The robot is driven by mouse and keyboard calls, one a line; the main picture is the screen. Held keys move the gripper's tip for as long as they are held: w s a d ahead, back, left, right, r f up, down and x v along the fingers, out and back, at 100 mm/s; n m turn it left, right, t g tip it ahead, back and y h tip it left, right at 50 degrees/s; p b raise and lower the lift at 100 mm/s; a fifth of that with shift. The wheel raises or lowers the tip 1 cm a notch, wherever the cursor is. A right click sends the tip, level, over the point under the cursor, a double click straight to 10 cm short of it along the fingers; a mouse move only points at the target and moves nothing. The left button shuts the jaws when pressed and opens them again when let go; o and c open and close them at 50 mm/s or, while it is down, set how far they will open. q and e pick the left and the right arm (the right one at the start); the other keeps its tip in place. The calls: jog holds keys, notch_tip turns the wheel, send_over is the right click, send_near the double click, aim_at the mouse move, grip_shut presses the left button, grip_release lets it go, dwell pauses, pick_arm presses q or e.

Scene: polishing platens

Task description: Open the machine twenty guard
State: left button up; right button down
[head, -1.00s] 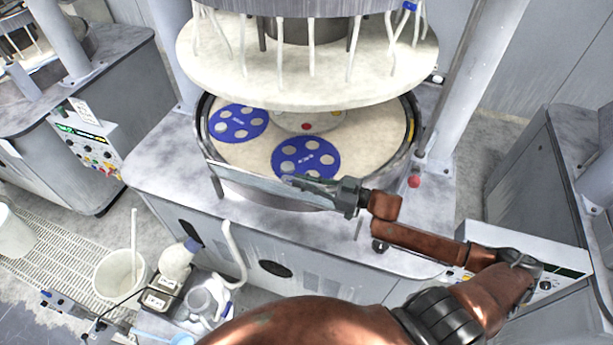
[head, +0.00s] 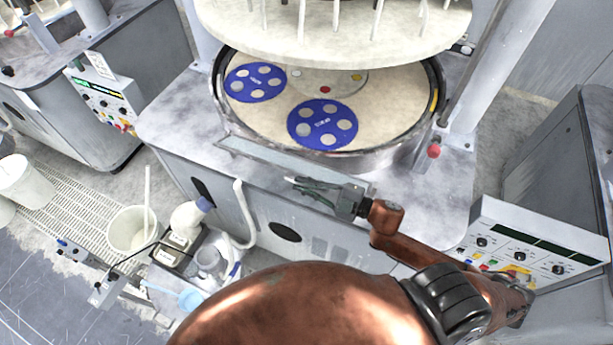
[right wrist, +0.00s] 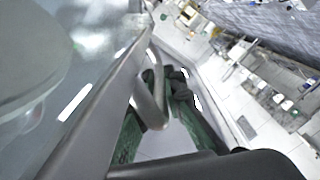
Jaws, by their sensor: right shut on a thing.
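The guard (head: 257,155) is a long pale panel with a grey edge in front of the round platen (head: 270,122). In the head view it is tilted outward, with a gap between it and the platen rim. My right gripper (head: 303,187) is at the front of the guard. In the right wrist view the guard (right wrist: 97,105) runs diagonally, and its curved metal handle (right wrist: 155,92) passes between the green-padded fingers, which are shut on it. The handle is hidden by the gripper in the head view. My left gripper is not in view.
Blue carriers (head: 323,124) lie on the platen under the raised upper plate (head: 340,30). A control box (head: 535,250) stands at the right. White buckets (head: 132,230) and bottles (head: 188,222) stand at the lower left. A red knob (head: 434,151) is right of the platen.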

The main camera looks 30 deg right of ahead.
jog(key=shift+s+a+f+n+b, duration=0.2)
jog(key=shift+f+n+b, duration=0.1)
jog(key=shift+f+n, duration=0.25)
jog(key=shift+s+a+f+n+b, duration=0.15)
jog(key=shift+f+n+b, duration=0.2)
jog(key=shift+f, duration=0.25)
jog(key=c, duration=2)
grip_release()
jog(key=v, duration=1.2)
jog(key=shift+c, duration=0.6)
